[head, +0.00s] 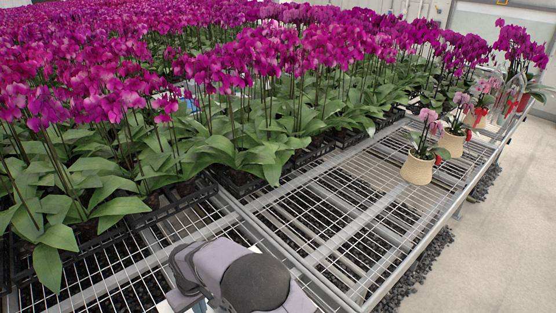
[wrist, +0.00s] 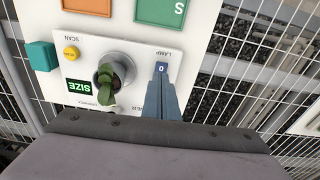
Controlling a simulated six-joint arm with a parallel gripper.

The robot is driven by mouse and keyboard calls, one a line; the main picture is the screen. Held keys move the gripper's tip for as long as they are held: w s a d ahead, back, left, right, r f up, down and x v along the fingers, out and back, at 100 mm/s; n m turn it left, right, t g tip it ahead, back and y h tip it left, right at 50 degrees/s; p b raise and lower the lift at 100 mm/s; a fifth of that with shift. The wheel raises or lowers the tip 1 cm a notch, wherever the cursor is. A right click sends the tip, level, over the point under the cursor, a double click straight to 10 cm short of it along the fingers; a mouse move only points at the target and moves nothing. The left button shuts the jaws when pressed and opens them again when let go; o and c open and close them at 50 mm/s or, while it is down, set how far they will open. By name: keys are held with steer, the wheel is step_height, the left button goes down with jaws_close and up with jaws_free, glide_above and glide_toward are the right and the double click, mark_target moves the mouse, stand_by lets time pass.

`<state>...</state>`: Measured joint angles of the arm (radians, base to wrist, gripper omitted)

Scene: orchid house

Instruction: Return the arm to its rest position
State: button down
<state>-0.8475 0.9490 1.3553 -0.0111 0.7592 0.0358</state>
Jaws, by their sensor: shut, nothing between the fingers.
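My gripper (wrist: 163,80) shows in the wrist view as narrow blue-grey fingers, closed together with nothing between them. Its tips are at a small blue piece marked 0 (wrist: 161,68), under the LAMP label of a white control panel (wrist: 135,62); whether they touch is unclear.
A wire-mesh bench (head: 335,200) lies beyond. Dense purple orchids (head: 200,60) fill the left; potted orchids (head: 417,168) stand right.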

steer(key=shift+g+h, duration=0.7)
steer(key=shift+h, duration=0.1)
steer(key=s+d+f, duration=0.1)
steer(key=s+d, duration=0.1)
steer(key=s+d+f, duration=0.1)
steer(key=s+d, duration=0.1)
steer(key=s+d+f, duration=0.2)
steer(key=shift+d, duration=0.35)
steer(key=shift+g+h, duration=0.3)
steer(key=s+d, duration=0.1)
steer(key=d, duration=0.1)
steer(key=s+d, duration=0.1)
steer(key=s, duration=0.1)
steer(key=shift+d+r, duration=0.1)
steer(key=shift+d, duration=0.25)
steer(key=s+d+r+m+g, duration=0.1)
steer(key=s+d+r+m, duration=0.3)
steer(key=d, duration=0.7)
steer(key=s+d+r+m, duration=0.1)
steer(key=s+d+r, duration=0.5)
steer(key=d, duration=0.5)
steer(key=w+d+r+m+t+y, duration=0.1)
steer(key=w+d+r+m+t, duration=0.1)
steer(key=w+d+r+m, duration=0.2)
steer(key=w+d+r, duration=0.1)
steer(key=d+r, duration=0.1)
steer(key=d, duration=0.1)
steer(key=shift+w+d+r+y, duration=0.15)
steer(key=shift+w+y, duration=0.15)
steer(key=shift+w, duration=0.1)
